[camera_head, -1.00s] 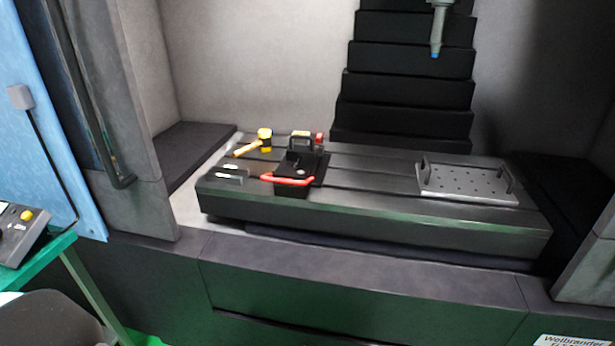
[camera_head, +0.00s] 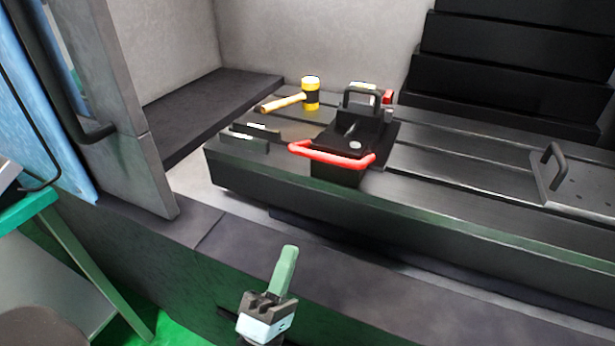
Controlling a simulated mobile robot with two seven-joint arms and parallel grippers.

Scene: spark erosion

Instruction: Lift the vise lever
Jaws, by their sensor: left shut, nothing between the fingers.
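The vise (camera_head: 352,150) is a black block on the slotted machine table. Its lever is a red bar (camera_head: 331,157) across the front of the vise, low, near the table's front edge. A black arched handle (camera_head: 361,94) stands at the back of the vise. My left gripper (camera_head: 286,262) is at the bottom of the view, in front of the machine's sill. It is shut and empty, its green fingers pointing up. It is apart from the lever, nearer to me and lower in the picture. My right gripper is not in view.
A grey door panel (camera_head: 146,172) stands at the left.

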